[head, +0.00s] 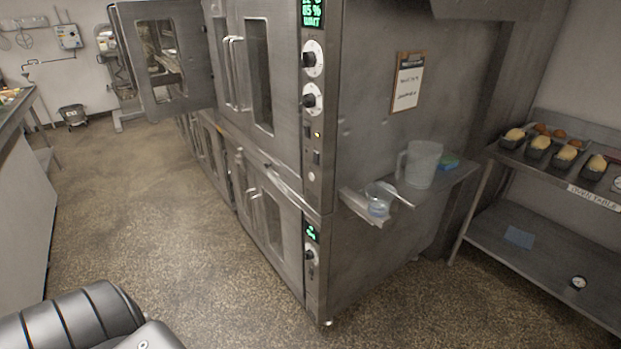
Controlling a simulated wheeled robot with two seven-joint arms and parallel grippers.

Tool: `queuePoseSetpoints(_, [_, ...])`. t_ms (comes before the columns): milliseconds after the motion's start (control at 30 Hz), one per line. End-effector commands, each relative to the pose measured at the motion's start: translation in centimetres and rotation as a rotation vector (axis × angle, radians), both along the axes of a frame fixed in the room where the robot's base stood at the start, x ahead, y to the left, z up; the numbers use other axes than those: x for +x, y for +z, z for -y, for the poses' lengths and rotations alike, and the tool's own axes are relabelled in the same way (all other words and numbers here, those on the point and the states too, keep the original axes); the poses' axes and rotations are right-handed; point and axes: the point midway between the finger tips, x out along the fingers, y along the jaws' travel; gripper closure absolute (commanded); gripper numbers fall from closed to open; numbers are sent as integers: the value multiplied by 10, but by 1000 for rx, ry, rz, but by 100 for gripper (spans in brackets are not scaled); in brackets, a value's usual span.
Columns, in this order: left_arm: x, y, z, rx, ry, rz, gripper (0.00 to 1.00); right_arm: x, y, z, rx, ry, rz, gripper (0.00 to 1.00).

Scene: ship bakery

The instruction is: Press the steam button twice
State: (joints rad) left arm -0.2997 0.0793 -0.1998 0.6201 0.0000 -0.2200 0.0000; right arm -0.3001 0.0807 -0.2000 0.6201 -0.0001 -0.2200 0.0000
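The steel oven's control panel (313,120) faces me near the middle of the head view. It carries a green display (313,13) with a partly cut-off reading of "85 %" and "WAIT", two round dials (312,58), small dark switches, a lit yellow lamp (318,135) and a small round pale button (311,176) low down. The labels are too small to read, so I cannot tell which control is the steam button. Neither gripper is in view; only a dark part of my arm shows at the bottom left.
An oven door (178,98) stands open at the far left of the ovens. A side shelf (437,195) holds a clear jug (421,164) and a small cup (379,199). A rack (490,225) with loaf tins stands right. The floor (150,220) before the ovens is clear.

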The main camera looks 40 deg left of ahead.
Motion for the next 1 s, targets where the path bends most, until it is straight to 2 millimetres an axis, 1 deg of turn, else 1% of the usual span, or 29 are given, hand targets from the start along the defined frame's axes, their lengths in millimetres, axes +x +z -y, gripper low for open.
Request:
queuePoseSetpoints(33, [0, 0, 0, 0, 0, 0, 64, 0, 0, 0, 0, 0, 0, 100])
queuePoseSetpoints(300, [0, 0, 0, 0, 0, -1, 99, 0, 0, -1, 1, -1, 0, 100])
queuePoseSetpoints(1000, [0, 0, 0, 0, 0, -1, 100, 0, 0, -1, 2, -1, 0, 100])
